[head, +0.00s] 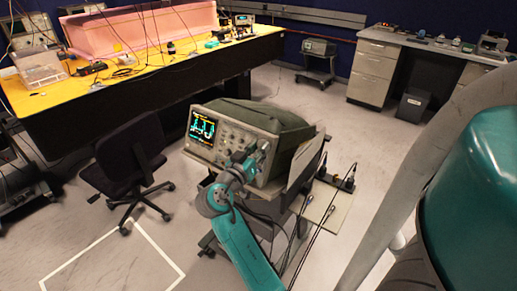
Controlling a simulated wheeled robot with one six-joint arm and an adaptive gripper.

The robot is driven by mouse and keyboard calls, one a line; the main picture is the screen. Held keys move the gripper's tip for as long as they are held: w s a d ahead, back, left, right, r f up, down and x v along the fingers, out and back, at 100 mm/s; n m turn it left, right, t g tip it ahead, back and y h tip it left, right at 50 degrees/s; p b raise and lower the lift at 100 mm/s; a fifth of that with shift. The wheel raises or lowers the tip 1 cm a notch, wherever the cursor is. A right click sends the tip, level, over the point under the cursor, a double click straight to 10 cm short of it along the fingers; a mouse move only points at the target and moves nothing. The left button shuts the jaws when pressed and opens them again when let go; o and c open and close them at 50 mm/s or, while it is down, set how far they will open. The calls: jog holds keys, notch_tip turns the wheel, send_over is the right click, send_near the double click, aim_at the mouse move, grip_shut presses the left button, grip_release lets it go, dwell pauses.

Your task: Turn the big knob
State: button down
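An oscilloscope (285,125) with a lit screen (202,127) showing cyan and yellow traces sits on a cart in the middle of the head view. Its front panel (203,152) carries several small knobs and buttons. My gripper (258,150) is at the right part of this panel, close to it or touching; I cannot tell which. My teal arm comes up from below and covers part of the panel. The big knob cannot be made out and may be hidden behind my gripper. The fingers are too small to tell whether they are open or shut.
A black office chair (125,165) stands left of the cart. A yellow-topped bench (150,75) with a pink foam enclosure (140,30) is behind. Cables (320,235) hang at the cart's right. The floor (300,95) behind the oscilloscope is clear. A grey desk (430,45) stands far right.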

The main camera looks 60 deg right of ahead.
jog(key=shift+n, duration=0.4)
jog(key=shift+s+r+n+t+y, duration=0.15)
jog(key=shift+n+t+y, duration=0.2)
jog(key=shift+n+t, duration=0.95)
jog(key=shift+s+n+t+y, duration=0.1)
jog(key=shift+n+t+y, duration=0.3)
jog(key=shift+n, duration=1.7)
jog(key=shift+n, duration=0.3)
jog(key=c, duration=0.9)
grip_release()
jog(key=shift+o, duration=0.2)
jog(key=s+a+r, duration=0.1)
jog(key=s+a, duration=0.1)
jog(key=a, duration=0.9)
jog(key=shift+a+r, duration=0.15)
jog(key=shift+a, duration=0.25)
